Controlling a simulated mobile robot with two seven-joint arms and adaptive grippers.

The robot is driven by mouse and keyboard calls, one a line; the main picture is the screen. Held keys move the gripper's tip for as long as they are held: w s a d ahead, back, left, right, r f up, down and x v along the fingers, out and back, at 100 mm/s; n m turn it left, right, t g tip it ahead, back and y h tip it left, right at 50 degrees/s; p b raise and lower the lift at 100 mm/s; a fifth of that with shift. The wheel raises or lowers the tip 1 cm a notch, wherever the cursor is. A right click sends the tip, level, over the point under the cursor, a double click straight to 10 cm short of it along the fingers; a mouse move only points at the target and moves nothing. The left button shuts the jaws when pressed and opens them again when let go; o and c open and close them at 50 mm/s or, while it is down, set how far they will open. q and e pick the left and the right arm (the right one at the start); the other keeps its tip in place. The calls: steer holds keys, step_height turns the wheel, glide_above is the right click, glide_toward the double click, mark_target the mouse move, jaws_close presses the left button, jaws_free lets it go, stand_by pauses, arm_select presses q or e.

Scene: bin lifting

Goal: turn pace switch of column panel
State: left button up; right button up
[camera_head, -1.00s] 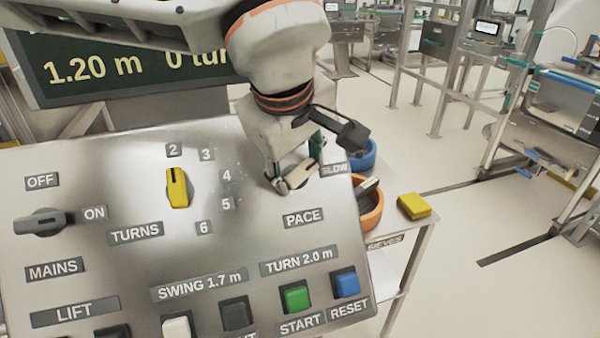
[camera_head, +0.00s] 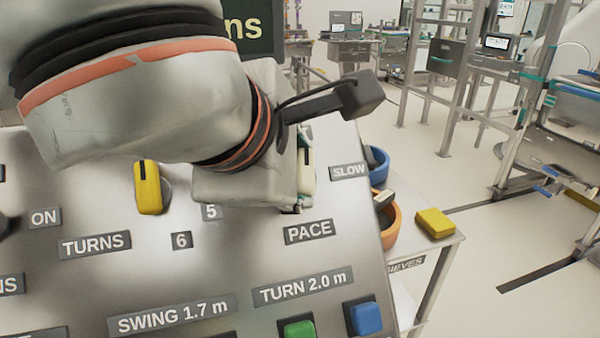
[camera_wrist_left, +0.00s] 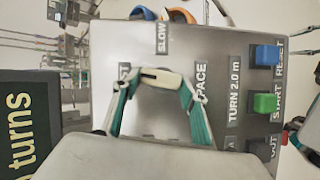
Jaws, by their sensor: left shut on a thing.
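The pace switch (camera_head: 307,172) is a cream knob with a dark mark, on the sloped metal column panel (camera_head: 240,260) above the PACE label (camera_head: 309,231). My left gripper (camera_head: 304,183) is shut on it; the wrist and gripper body hide part of the knob in the head view. In the left wrist view the pace switch (camera_wrist_left: 160,77) lies between the two teal-padded fingers, its dark mark toward the partly hidden label ending in "ST". The SLOW label (camera_head: 349,171) is to its right in the head view. Part of my right gripper (camera_wrist_left: 303,140) shows at the wrist view's right edge; its opening is unclear.
The yellow turns switch (camera_head: 148,188) is left of my gripper. The green START button (camera_head: 299,328) and blue RESET button (camera_head: 367,318) are lower on the panel. Right of it, a side table holds blue (camera_head: 378,166) and orange (camera_head: 391,228) bins and a yellow block (camera_head: 435,222).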

arm_select(q)
steer(key=shift+s+n+t+b, duration=0.1)
steer(key=shift+n+t+b, duration=0.45)
steer(key=shift+n, duration=0.55)
steer(key=o, duration=1.1)
steer(key=shift+r, duration=5.05)
